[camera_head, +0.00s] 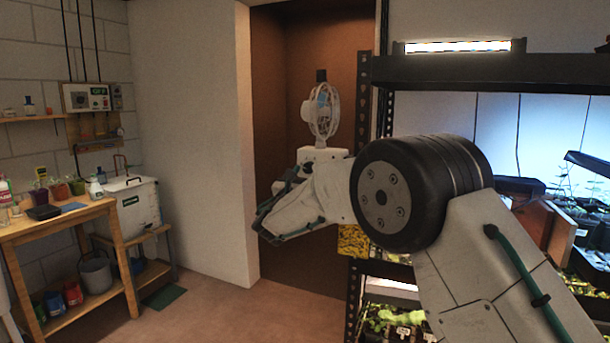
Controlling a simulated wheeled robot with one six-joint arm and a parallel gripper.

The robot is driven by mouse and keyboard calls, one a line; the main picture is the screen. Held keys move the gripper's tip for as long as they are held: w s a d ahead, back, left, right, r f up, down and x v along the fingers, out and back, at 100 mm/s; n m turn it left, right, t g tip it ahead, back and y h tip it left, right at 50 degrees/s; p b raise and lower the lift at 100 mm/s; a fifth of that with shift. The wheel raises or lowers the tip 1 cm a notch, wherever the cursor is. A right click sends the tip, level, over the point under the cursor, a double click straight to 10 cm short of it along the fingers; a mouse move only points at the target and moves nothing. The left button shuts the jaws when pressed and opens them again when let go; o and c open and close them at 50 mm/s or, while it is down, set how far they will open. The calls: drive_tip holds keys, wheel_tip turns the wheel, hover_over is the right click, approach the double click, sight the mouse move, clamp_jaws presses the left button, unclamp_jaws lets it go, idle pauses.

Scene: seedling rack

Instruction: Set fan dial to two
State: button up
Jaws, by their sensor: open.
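A white fan (322,110) with a round wire guard and a pale blue centre stands in the brown recess at the middle of the camera_head view. Its white base (322,155) shows just above my arm, which covers the part below. I cannot make out a dial or its setting. My gripper (268,213) is open and seems empty, in front of the recess, lower left of the fan in the picture. It appears apart from the fan.
A dark metal rack (365,165) with lit seedling shelves stands at the right, close to my arm. A wooden bench (70,218) with pots and a white tank (135,205) are at the left. The floor (235,310) between is clear.

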drive_tip(key=c, duration=1)
drive_tip(key=shift+o, duration=0.2)
drive_tip(key=shift+w+m+h, duration=0.1)
drive_tip(key=shift+m+h, duration=0.3)
drive_tip(key=shift+m, duration=0.2)
drive_tip(key=m+h, duration=0.1)
drive_tip(key=m, duration=0.1)
drive_tip(key=m+g+h, duration=0.1)
drive_tip(key=m, duration=0.1)
drive_tip(key=m+g+h, duration=0.1)
drive_tip(key=m, duration=0.2)
drive_tip(key=shift+a, duration=0.3)
drive_tip(key=m+g, duration=0.1)
drive_tip(key=m, duration=0.2)
drive_tip(key=m+g+h, duration=0.1)
drive_tip(key=m, duration=0.2)
drive_tip(key=shift+w+a+r+g, duration=0.1)
drive_tip(key=shift+a+r+g, duration=0.1)
drive_tip(key=shift+g, duration=0.1)
drive_tip(key=m+g, duration=0.2)
drive_tip(key=m, duration=0.3)
drive_tip(key=shift+r, duration=0.2)
drive_tip(key=shift+r+m+g+y, duration=0.1)
drive_tip(key=shift+m+g+y, duration=0.2)
drive_tip(key=shift+m, duration=0.9)
drive_tip(key=shift+r+m+g+y, duration=0.1)
drive_tip(key=shift+m+g, duration=0.3)
drive_tip(key=shift+m, duration=0.8)
drive_tip(key=o, duration=1)
drive_tip(key=shift+c, duration=0.2)
